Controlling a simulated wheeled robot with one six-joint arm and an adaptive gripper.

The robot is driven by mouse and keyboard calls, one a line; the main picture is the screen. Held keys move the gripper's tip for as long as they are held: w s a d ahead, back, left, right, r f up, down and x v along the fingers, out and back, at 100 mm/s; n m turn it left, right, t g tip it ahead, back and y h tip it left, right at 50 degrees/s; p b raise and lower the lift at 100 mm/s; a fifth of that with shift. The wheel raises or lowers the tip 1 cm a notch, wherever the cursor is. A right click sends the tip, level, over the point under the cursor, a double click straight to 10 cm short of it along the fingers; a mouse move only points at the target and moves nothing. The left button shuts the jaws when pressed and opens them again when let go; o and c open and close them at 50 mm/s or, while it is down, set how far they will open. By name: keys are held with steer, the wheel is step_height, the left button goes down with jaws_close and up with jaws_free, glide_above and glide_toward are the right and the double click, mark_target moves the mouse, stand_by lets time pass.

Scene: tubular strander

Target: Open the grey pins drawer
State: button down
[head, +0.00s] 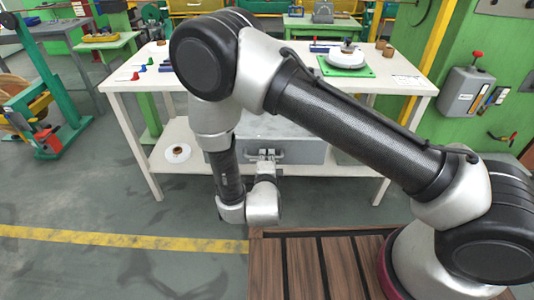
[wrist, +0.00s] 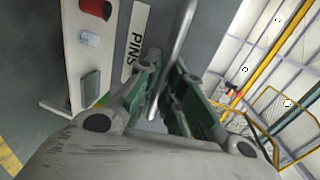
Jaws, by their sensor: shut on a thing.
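The grey pins drawer (head: 308,153) shows under the white tabletop in the head view, partly behind my arm. In the wrist view its grey front (wrist: 172,28) is close to my gripper and bears a white label reading PINS (wrist: 136,42), turned sideways. Its metal bar handle (wrist: 181,34) runs down between my fingers. My gripper (wrist: 165,98) is shut on this handle, with one green-padded finger on each side. In the head view my gripper (head: 266,160) is at the drawer front, mostly hidden by my wrist. I cannot tell whether the drawer is pulled out.
The white table (head: 125,84) carries small coloured parts and a green plate (head: 345,68) with a round grey piece. A white ring (head: 177,153) lies on its lower shelf (head: 180,180). Grey floor with a yellow stripe (head: 110,238) is clear at left.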

steer(key=shift+s, duration=0.2)
steer(key=c, duration=1.5)
jaws_free()
steer(key=shift+r, duration=0.1)
